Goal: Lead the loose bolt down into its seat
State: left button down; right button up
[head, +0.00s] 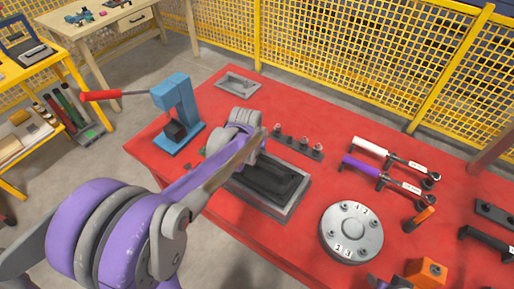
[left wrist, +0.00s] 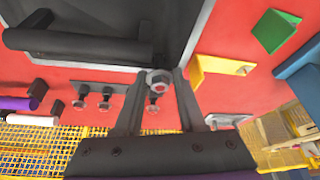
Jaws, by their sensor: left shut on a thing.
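My left gripper (left wrist: 156,82) is shut on a bolt (left wrist: 157,80). Its hex head shows between the fingertips, and its lower part is hidden. The bolt is by the corner of a grey-framed dark unit (head: 290,203), which fills the top of the left wrist view. In the head view my left arm reaches over this unit's far left corner and hides the fingertips and the bolt. I cannot see a seat under the bolt, nor whether the bolt touches one. My right gripper cannot be made out.
A rack of upright bolts (head: 300,147) stands just behind the unit. A blue press (head: 174,105) is to the left, and a round numbered plate (head: 351,232) to the right. Two torque wrenches (head: 388,168) lie on stands. A yellow bracket (left wrist: 218,68) is close beside the fingers.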

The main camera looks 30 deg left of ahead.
pick_arm(q)
jog(key=shift+f+b, duration=0.45)
jog(key=shift+f, duration=0.3)
dwell(0.4)
jog(key=shift+c, duration=2.1)
grip_release()
jog(key=p+v, duration=0.1)
jog(key=v, duration=0.9)
jog(key=shift+s+r, duration=0.1)
jog(key=shift+r, duration=0.3)
jog(key=s+d+f+m, duration=0.1)
jog(key=s+d+f, duration=0.2)
jog(key=s+d, duration=0.2)
jog(key=s+d+f+m, duration=0.1)
jog(key=s+d+f, duration=0.2)
jog(key=s, duration=0.9)
jog(key=shift+d+t+h+p, duration=0.4)
jog(key=shift+d+p, duration=0.05)
jog(key=shift+d, duration=0.4)
